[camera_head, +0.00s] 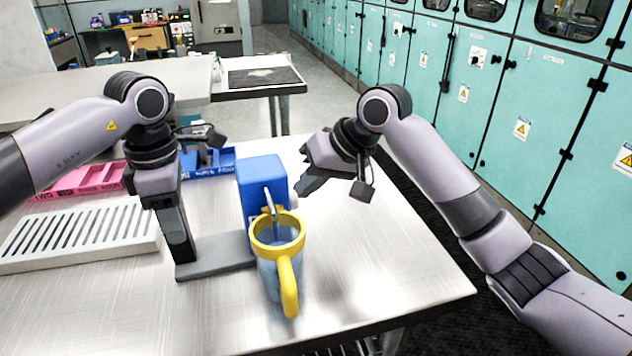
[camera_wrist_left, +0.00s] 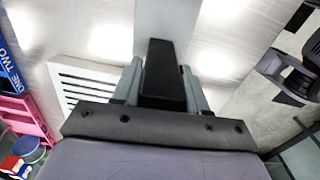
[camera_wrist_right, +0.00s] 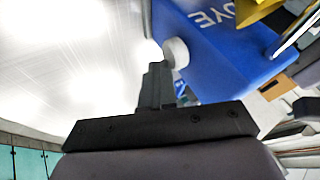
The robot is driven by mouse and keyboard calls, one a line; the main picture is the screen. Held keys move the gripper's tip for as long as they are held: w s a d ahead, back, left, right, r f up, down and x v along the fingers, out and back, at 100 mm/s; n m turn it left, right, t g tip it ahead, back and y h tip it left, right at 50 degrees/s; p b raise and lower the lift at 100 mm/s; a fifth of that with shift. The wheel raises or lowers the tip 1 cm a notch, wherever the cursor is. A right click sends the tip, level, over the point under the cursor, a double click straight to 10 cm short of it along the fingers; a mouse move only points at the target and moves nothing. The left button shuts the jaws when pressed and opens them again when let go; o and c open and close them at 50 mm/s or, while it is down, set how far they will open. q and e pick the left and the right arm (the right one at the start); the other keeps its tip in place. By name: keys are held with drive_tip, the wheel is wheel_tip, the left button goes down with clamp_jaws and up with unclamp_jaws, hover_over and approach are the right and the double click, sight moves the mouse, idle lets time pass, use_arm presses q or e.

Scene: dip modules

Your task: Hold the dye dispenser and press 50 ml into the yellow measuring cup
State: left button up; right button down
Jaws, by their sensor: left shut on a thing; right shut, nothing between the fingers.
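The dye dispenser (camera_head: 262,178) has a blue body lettered DYE in the right wrist view (camera_wrist_right: 205,30), a flat grey base (camera_head: 222,254) and a dark upright post (camera_head: 180,238). My left gripper (camera_head: 172,205) is shut on this post, which also shows between its fingers in the left wrist view (camera_wrist_left: 162,75). The yellow measuring cup (camera_head: 290,285), clear with a yellow rim and handle, stands upright under the spout. I cannot tell its liquid level. My right gripper (camera_head: 305,180) is shut and empty, its tips at the dispenser's white round knob (camera_wrist_right: 176,53); contact is unclear.
A white slotted rack (camera_head: 80,240) lies on the metal table (camera_head: 380,300) at left. Pink (camera_head: 95,178) and blue (camera_head: 222,162) trays stand behind it. The table's right edge runs close by my right arm. Teal cabinets (camera_head: 510,120) line the right.

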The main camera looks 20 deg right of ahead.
use_arm(q)
drive_tip(key=shift+d, duration=0.15)
use_arm(e)
drive_tip(key=shift+s+a, duration=0.15)
drive_tip(key=shift+a, duration=0.5)
drive_tip(key=s+d+r, duration=0.3)
drive_tip(key=d+r, duration=0.5)
drive_tip(key=d, duration=0.1)
drive_tip(key=shift+d, duration=0.35)
use_arm(q)
drive_tip(key=shift+a, duration=0.2)
use_arm(e)
drive_tip(key=shift+w, duration=0.1)
